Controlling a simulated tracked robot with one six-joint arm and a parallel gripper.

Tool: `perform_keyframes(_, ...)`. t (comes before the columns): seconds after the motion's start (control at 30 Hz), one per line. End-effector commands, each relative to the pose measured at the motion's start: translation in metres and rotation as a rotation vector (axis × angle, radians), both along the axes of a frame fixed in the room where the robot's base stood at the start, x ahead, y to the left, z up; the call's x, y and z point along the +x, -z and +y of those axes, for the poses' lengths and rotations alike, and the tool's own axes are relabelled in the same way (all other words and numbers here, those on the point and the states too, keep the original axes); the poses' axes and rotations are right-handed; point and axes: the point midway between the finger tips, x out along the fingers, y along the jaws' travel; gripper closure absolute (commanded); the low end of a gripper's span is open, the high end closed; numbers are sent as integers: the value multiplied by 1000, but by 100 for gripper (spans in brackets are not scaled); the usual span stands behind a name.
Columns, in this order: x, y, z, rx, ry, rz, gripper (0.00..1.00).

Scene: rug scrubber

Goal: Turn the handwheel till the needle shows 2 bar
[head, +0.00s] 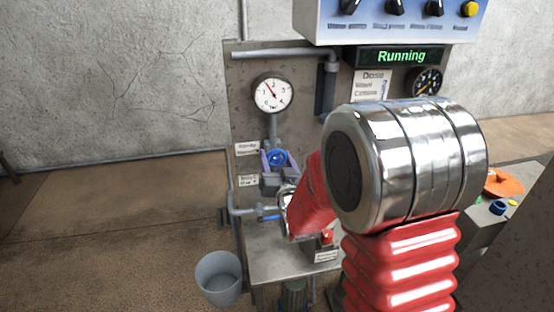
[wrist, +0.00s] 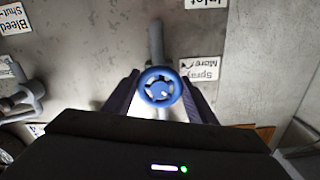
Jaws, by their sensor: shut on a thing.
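The blue handwheel (head: 278,158) sits on a grey pipe below the gauge. It also shows face-on in the wrist view (wrist: 160,87), with spokes and a pale mark near its hub. My gripper (head: 275,160) has its two dark purple fingers on either side of the wheel, shut on its rim. The fingers show left and right of the wheel in the wrist view (wrist: 161,96). The round white pressure gauge (head: 272,93) hangs above the wheel. Its red needle points up and to the left; the small scale numbers are too blurred to read surely.
A lit display (head: 402,56) reads "Running". A "Spray More" label (wrist: 199,70) is beside the wheel. A lower pipe with a blue lever (head: 268,218) and a grey bucket (head: 219,278) stand below.

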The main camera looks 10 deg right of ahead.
Motion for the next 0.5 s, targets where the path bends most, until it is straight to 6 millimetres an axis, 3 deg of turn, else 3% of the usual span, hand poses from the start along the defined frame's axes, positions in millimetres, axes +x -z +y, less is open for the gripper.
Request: perform_keyframes(0.5, 0, 1, 0, 470, 2, 2, 71)
